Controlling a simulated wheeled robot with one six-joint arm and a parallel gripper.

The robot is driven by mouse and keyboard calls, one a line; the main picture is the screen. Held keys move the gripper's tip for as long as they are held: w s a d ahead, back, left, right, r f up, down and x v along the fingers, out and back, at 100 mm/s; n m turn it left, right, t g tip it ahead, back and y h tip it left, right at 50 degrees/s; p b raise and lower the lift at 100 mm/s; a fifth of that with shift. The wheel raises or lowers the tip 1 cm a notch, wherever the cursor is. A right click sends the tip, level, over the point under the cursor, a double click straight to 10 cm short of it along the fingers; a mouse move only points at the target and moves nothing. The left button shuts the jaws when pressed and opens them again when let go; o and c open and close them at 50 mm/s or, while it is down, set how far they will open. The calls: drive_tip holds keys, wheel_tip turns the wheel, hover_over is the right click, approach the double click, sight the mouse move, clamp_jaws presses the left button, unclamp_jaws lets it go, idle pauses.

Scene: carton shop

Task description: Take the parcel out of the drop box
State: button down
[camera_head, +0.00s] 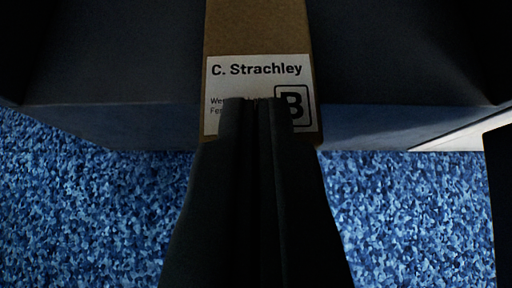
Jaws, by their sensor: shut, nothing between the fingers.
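The parcel (258,30) is a brown carton seen at the top middle. It has a white label (258,68) reading "C. Strachley" with a boxed letter B; part of the label's lower text is hidden behind my fingers. The parcel lies in the dark opening of the drop box (130,118), and its near end reaches the box's front edge. My gripper (258,102) is shut and empty, with its fingertips in front of the label's lower part. I cannot tell whether the fingertips touch the parcel.
The dark interior of the box (110,50) spreads to both sides of the parcel. A blue speckled floor (90,210) fills the lower part of the view and looks clear. A dark object (500,200) stands at the right edge, partly cut off.

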drive_tip(key=s, duration=0.6)
drive_tip(key=shift+s, duration=0.35)
drive_tip(key=c, duration=2)
unclamp_jaws()
drive_tip(key=shift+s, duration=0.3)
drive_tip(key=o, duration=0.3)
drive_tip(key=shift+s, duration=0.1)
drive_tip(key=o, duration=0.8)
drive_tip(key=shift+c, duration=0.2)
drive_tip(key=o, duration=0.3)
drive_tip(key=shift+w+r, duration=0.15)
drive_tip(key=shift+w, duration=0.2)
drive_tip(key=shift+o, duration=0.8)
drive_tip(key=w+r+g, duration=0.3)
drive_tip(key=w+r, duration=0.1)
drive_tip(key=w, duration=0.2)
drive_tip(key=shift+a+r, duration=0.25)
drive_tip(key=shift+r, duration=0.1)
wheel_tip(320, 180, up, 6)
drive_tip(key=w+g, duration=0.2)
drive_tip(key=g, duration=0.1)
approach(257, 32)
drive_tip(key=shift+g, duration=0.3)
drive_tip(key=x, duration=0.5)
drive_tip(key=shift+w+a, duration=0.15)
drive_tip(key=shift+w, duration=0.25)
drive_tip(key=shift+x, duration=2.65)
